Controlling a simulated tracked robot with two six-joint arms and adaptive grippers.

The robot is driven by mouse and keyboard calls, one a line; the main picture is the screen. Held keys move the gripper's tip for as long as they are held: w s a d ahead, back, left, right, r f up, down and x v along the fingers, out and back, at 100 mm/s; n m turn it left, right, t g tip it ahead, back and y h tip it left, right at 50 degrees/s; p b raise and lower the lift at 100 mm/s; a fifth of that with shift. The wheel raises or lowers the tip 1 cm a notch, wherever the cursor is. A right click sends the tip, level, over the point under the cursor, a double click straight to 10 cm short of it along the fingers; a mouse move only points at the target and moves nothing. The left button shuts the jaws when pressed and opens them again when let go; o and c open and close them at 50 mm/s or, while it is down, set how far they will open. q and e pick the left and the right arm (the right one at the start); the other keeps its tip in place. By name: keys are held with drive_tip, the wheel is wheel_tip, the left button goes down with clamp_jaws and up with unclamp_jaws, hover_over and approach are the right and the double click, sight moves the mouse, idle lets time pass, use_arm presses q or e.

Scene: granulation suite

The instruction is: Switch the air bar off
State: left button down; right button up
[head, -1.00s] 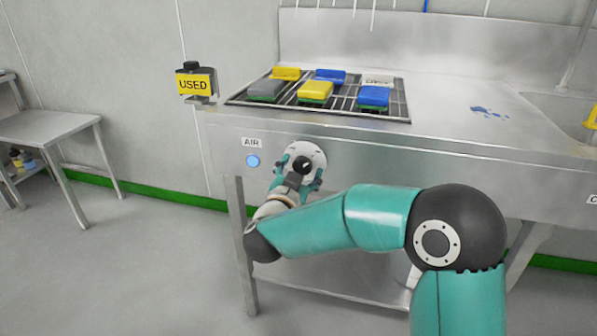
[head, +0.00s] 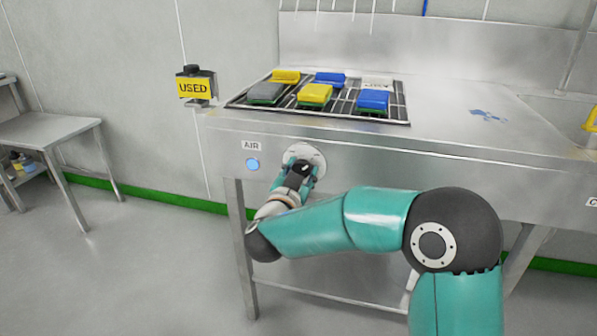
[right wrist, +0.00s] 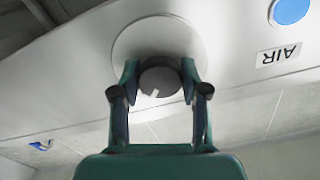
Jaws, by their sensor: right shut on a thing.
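The air control is a round dark knob with a white pointer mark on a pale round plate on the front panel of the steel bench. In the right wrist view the knob (right wrist: 160,82) sits between the two fingers of my right gripper (right wrist: 160,80), which is shut on it. In the head view my right gripper (head: 300,172) covers most of the knob, and the plate (head: 318,154) shows behind it. A blue lamp (head: 252,164) under the AIR label (head: 252,146) is left of the plate; it looks lit. My left gripper is not in view.
On the bench a dark grate (head: 340,114) bears several yellow, blue and grey brushes or sponges. A yellow USED sign (head: 194,88) is at the bench's left corner. A small steel table (head: 50,126) stands at far left, with open floor between.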

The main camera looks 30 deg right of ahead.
drive_tip(key=shift+d+r+n+p, duration=0.1)
drive_tip(key=shift+r+n+p, duration=0.15)
drive_tip(key=shift+p, duration=0.25)
drive_tip(key=n+p, duration=1)
drive_tip(key=p, duration=0.3)
drive_tip(key=shift+r+n, duration=0.1)
drive_tip(key=shift+n, duration=0.25)
drive_tip(key=n+p, duration=0.2)
drive_tip(key=n, duration=0.1)
drive_tip(key=shift+n+p, duration=0.3)
drive_tip(key=shift+p, duration=0.1)
drive_tip(key=shift+n+p, duration=1)
drive_tip(key=shift+n, duration=0.5)
drive_tip(key=shift+f, duration=0.2)
drive_tip(key=o, duration=1.1)
drive_tip(key=shift+w+f, duration=0.1)
drive_tip(key=shift+o, duration=0.2)
